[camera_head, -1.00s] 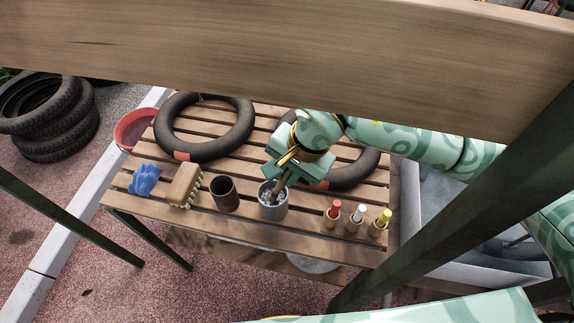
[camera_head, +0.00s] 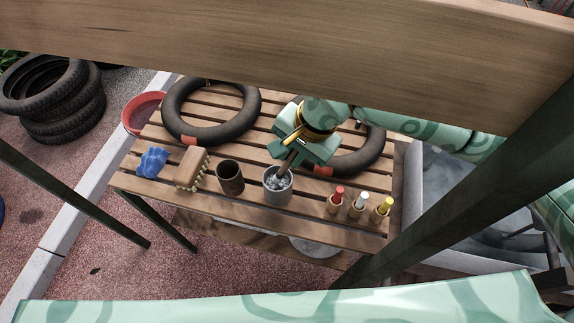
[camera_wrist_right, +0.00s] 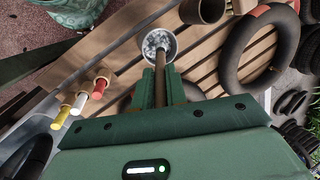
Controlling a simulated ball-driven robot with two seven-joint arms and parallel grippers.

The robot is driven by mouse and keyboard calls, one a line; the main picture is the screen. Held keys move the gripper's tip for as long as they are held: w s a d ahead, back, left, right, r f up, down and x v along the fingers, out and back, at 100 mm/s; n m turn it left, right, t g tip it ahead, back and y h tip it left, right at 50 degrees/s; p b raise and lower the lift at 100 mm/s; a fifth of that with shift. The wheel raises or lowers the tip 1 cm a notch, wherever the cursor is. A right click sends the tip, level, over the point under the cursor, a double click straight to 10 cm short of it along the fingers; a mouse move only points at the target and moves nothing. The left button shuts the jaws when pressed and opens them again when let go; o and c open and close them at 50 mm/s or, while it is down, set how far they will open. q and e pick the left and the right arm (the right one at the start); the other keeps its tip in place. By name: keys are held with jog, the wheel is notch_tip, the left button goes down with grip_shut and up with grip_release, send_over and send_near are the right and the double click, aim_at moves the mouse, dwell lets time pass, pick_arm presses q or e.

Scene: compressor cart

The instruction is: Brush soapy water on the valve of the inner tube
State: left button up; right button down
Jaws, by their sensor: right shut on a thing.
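My right gripper (camera_head: 303,150) is shut on the wooden handle of a brush (camera_head: 287,165). The brush slants down into a grey cup (camera_head: 278,196) of foamy water, and its lower end is hidden there. The right wrist view shows the handle (camera_wrist_right: 160,68) between the fingers and the cup (camera_wrist_right: 170,50) beyond. One black inner tube (camera_head: 246,120) with a red patch lies at the back left of the slatted table (camera_head: 250,153). Another inner tube (camera_head: 372,157) with a red patch lies partly behind my right gripper. I cannot make out a valve clearly. My left gripper is not in view.
A dark brown cup (camera_head: 230,183), a wooden scrub brush (camera_head: 190,166) and a blue cloth (camera_head: 152,162) stand left of the grey cup. Three capped holders, including a red-topped one (camera_head: 337,197), stand at right. A wooden beam (camera_head: 250,50) crosses the upper view.

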jog(key=shift+r+p, duration=1.8)
jog(key=shift+r, duration=1.25)
